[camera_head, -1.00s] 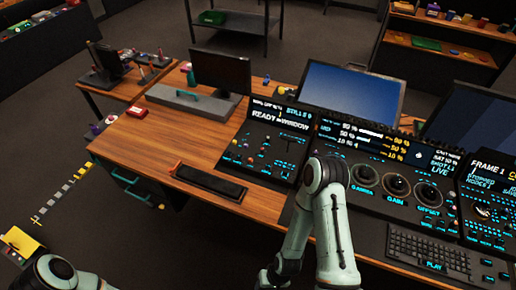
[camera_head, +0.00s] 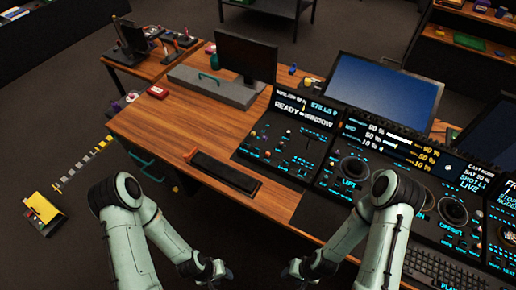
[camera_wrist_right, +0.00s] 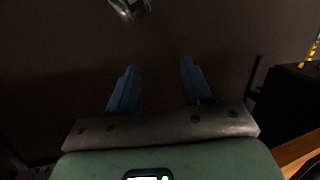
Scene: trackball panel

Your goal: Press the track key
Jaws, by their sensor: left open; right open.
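The middle control panel (camera_head: 352,150) has a row of dark trackballs, one labelled LIFT, under a lit readout. A smaller panel (camera_head: 282,140) reading READY WINDOW stands to its left. I cannot make out a key marked track; most key labels are too small, and my right arm covers part of the middle panel. My left gripper (camera_head: 216,273) is low in the picture, in front of the desk, and empty. My right gripper (camera_head: 300,272) is beside it, also short of the desk. In the right wrist view its blue fingers (camera_wrist_right: 158,68) are apart with nothing between them.
A keyboard (camera_head: 440,268) is at lower right. Monitors (camera_head: 385,95) stand behind the panels. A yellow box (camera_head: 42,208) is on the floor at left.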

